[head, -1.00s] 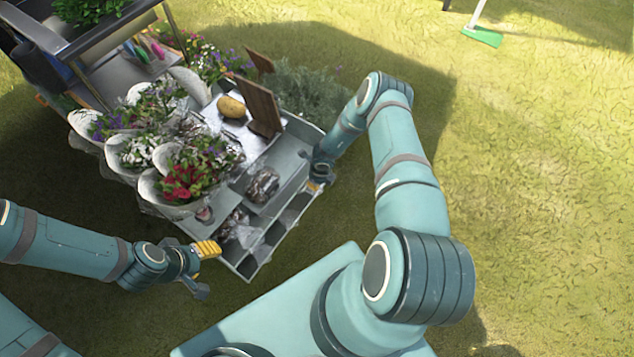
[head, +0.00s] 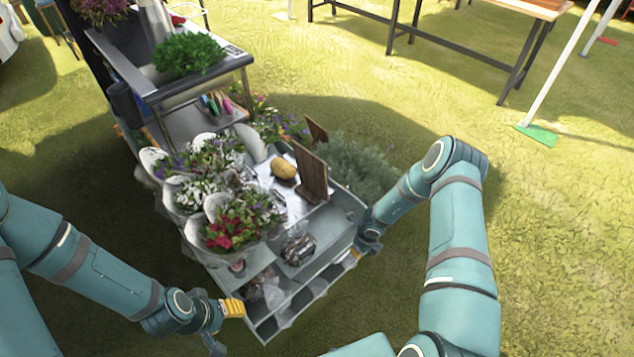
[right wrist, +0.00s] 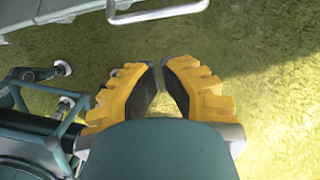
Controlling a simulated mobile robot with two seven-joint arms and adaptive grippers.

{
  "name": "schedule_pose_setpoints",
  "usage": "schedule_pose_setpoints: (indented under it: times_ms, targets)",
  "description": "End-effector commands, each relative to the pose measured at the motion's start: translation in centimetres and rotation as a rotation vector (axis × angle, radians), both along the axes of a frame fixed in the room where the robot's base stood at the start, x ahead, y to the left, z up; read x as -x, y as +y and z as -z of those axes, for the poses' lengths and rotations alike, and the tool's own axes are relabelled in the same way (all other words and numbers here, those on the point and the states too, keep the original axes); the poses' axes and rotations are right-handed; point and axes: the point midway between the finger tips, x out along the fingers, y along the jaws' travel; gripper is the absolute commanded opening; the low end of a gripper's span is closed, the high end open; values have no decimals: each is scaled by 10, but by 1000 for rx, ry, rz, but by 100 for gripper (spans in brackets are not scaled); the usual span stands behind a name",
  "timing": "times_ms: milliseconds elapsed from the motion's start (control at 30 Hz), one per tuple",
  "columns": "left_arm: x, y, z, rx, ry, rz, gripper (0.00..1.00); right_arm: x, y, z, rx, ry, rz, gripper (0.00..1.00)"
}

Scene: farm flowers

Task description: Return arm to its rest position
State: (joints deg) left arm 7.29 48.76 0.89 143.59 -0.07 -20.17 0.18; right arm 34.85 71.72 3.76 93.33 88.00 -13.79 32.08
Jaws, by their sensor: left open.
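My left gripper (head: 227,326) is open at the lower left of the head view. One yellow finger pad is close to the near left corner of the flower cart (head: 268,333), and nothing shows between its fingers. My right gripper (head: 356,252) is at the cart's right edge, mostly hidden by its own wrist. In the right wrist view my right gripper (right wrist: 161,70) shows two yellow fingers with dark pads, their tips close together with a narrow strip of grass between. No object shows between them.
The cart holds wrapped bouquets (head: 240,225), a potato-like yellow item (head: 283,168), a wooden board (head: 312,175) and a clear-wrapped bundle (head: 298,250). A metal rail (right wrist: 160,12) lies just beyond my right fingertips. Grass (head: 560,240) at right is open.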

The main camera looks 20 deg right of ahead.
Motion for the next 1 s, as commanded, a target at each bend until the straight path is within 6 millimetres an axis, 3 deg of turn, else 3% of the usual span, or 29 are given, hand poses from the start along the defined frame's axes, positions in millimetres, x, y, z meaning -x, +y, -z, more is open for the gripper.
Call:
schedule_pose_setpoints:
  times_ms: [200,333,667,800,1000]
  targets:
    - [0,0,0,0,1,0,51,0,4,-2,4,-2,-33,0]
    - [0,0,0,0,1,0,51,4,24,-18,27,-13,-244,0]
    - [0,0,0,0,0,0,51,43,122,-98,136,-145,-1330,0]
    - [0,0,0,0,0,0,51,72,164,-134,174,-250,-1794,0]
    - [0,0,0,0,0,0,51,118,209,-175,209,-415,-2303,0]
